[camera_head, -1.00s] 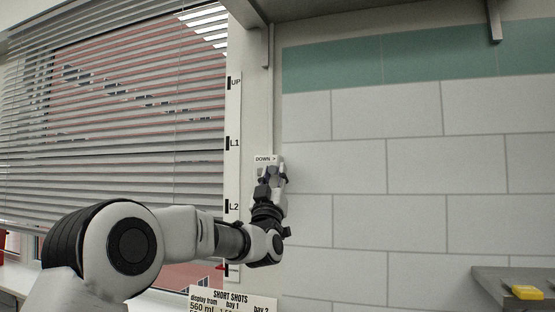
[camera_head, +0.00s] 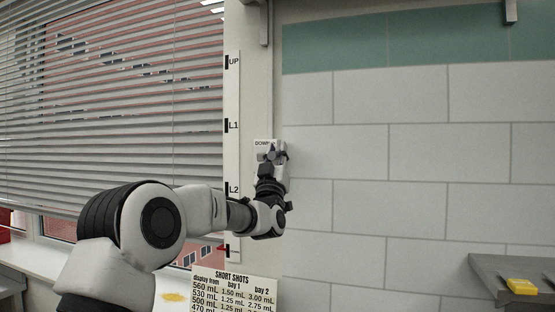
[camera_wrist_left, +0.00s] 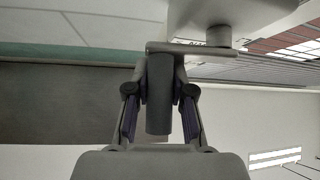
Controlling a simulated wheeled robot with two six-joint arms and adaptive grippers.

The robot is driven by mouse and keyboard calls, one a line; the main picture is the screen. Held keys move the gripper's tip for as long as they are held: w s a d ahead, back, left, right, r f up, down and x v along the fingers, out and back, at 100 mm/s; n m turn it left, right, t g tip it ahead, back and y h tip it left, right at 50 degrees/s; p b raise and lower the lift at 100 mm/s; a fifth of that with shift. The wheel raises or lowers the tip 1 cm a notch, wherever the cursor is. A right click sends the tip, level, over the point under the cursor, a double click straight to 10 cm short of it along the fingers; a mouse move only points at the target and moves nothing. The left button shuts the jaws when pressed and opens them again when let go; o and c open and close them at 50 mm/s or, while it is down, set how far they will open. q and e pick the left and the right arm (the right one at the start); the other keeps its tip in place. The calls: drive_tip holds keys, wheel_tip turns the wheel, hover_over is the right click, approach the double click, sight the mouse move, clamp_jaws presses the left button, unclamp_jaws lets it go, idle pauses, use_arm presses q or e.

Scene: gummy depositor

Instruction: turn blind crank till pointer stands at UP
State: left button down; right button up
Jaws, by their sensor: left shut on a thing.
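The scale strip (camera_head: 232,150) beside the window has black marks labelled UP, L1 and L2, with a lower mark near my forearm. I cannot make out the pointer clearly. The crank sits on the wall post below a small DOWN label (camera_head: 263,143). In the left wrist view, its grey cylindrical handle (camera_wrist_left: 159,110) hangs from a flat crank arm (camera_wrist_left: 190,49) on a round hub (camera_wrist_left: 218,36). My left gripper (camera_head: 273,152) is shut on the handle, one finger on each side. The blind (camera_head: 120,110) covers most of the window. My right gripper is out of view.
A SHORT SHOTS notice (camera_head: 233,290) stands below my left forearm. A grey shelf (camera_head: 485,275) with a yellow block (camera_head: 522,287) is at the lower right. The tiled wall (camera_head: 420,150) right of the crank is clear.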

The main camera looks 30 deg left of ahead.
use_arm(q)
drive_tip(key=shift+s+a+r+p, duration=0.15)
drive_tip(key=shift+r+p, duration=0.2)
drive_tip(key=shift+r, duration=0.3)
drive_tip(key=shift+w+a+r+p, duration=0.1)
drive_tip(key=shift+r+p, duration=0.2)
drive_tip(key=shift+r, duration=0.3)
drive_tip(key=shift+s+a+r, duration=0.1)
drive_tip(key=shift+a+r, duration=0.05)
drive_tip(key=shift+s+a+r+p, duration=0.1)
drive_tip(key=shift+a+r+p, duration=0.2)
drive_tip(key=shift+a+r, duration=0.45)
drive_tip(key=shift+f, duration=0.1)
